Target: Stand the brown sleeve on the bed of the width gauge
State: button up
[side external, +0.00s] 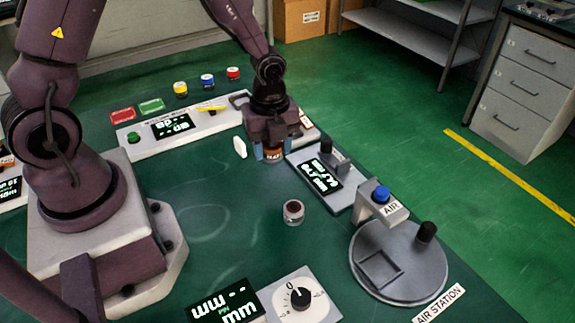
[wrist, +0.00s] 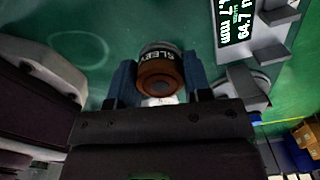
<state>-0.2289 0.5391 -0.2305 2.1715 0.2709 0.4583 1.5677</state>
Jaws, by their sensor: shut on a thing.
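The brown sleeve (side external: 272,155) is a short brown cylinder, and in the wrist view (wrist: 161,73) it has a dark band lettered like "SLEEVE". My gripper (side external: 273,149) is shut on it, with one blue-grey finger on each side. The sleeve looks upright, close to the green table; whether it touches is unclear. A grey instrument that looks like the width gauge (side external: 345,188) is just right of my gripper, with a lit display and dark jaw parts. It also shows at the upper right of the wrist view (wrist: 259,48). The sleeve is apart from its bed.
A small silver and dark red cylinder (side external: 293,212) stands in front of my gripper. The round air station (side external: 400,265) is at front right, a dial box (side external: 300,297) at the front.

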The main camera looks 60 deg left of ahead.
jog(key=w+d+r, duration=0.3)
jog(key=d+r, duration=0.1)
jog(key=d, duration=0.2)
send_over(354, 182)
jog(key=shift+n, duration=0.3)
jog(key=f, duration=0.5)
jog(key=s+f, duration=0.1)
jog(key=f, duration=0.2)
jog(key=shift+f, duration=0.15)
jog(key=shift+w+f, duration=0.4)
jog(key=shift+f, duration=0.05)
jog(key=shift+w+d+f, duration=0.1)
jog(key=shift+f, duration=1.5)
jog(key=shift+f, duration=0.1)
jog(key=o, duration=1)
